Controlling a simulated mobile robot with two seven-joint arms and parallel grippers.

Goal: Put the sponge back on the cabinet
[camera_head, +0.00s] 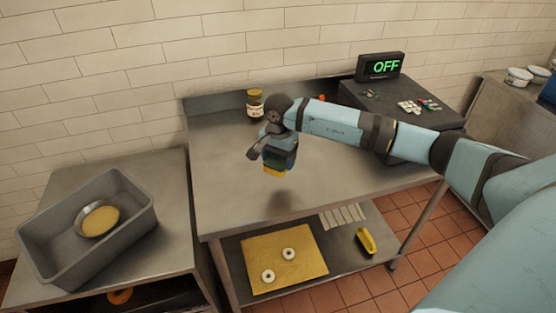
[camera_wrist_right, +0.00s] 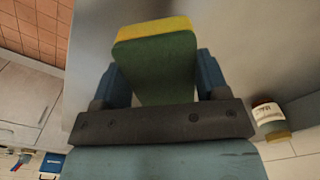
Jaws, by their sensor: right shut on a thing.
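A green and yellow sponge (camera_wrist_right: 155,65) is held between the two fingers of my right gripper (camera_wrist_right: 157,80) in the right wrist view. In the head view the sponge (camera_head: 275,168) shows as a small yellow and dark block under my right gripper (camera_head: 280,158), above the steel table (camera_head: 335,175). A shadow lies on the tabletop below, and the sponge looks clear of the surface. My left gripper is not in view. Which piece of furniture is the cabinet, I cannot tell for certain; a steel unit (camera_head: 165,165) with an open front stands at the left.
A jar (camera_head: 255,106) stands at the table's back. A dark device (camera_head: 400,112) with an "OFF" display (camera_head: 381,67) is at the right. A grey tub (camera_head: 140,238) holding a bowl (camera_head: 98,219) is on the left unit. The lower shelf carries a board (camera_head: 262,248) with two rings and a yellow-handled item (camera_head: 366,242).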

